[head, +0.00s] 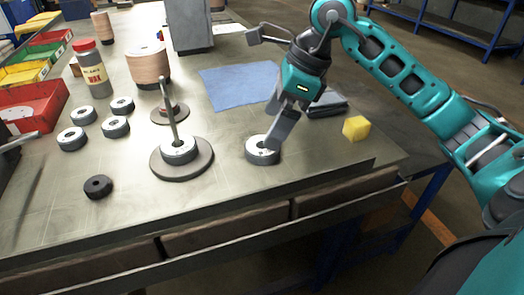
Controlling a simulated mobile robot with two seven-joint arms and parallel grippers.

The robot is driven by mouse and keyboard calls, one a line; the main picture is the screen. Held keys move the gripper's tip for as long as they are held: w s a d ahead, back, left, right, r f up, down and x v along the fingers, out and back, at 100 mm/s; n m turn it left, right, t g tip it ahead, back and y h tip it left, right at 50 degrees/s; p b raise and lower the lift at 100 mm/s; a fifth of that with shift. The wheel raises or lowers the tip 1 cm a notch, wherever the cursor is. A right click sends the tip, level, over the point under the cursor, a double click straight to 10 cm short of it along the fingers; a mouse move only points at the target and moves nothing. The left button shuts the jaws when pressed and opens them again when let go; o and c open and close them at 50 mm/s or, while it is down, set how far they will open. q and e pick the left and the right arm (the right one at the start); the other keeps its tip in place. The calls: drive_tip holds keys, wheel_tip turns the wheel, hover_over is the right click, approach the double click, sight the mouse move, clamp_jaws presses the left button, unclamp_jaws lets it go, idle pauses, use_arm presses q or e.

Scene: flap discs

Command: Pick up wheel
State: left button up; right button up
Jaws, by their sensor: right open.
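A small grey wheel (262,151) with a pale top and a centre hole lies flat near the front of the metal table. My right gripper (262,91) is open with its fingers spread wide. A similar wheel (178,152) sits around an upright rod on a wide round disc (181,170). Several more wheels (72,139) lie at left, and a darker one (98,187) lies nearer the front. Only grey parts, possibly my left gripper, show at the left edge.
A yellow block (356,128) and a dark flat item (327,106) lie right of the wheel. A blue cloth (237,86) lies behind it. A bottle (93,70), a brown cylinder (148,66) and a red bin (33,105) stand at left. The front table strip is clear.

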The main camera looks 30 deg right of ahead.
sight(262, 150)
drive_tip(key=b+x, duration=0.1)
drive_tip(key=x, duration=0.4)
drive_tip(key=shift+f, duration=0.2)
drive_tip(key=shift+r, duration=0.1)
drive_tip(key=c, duration=1.2)
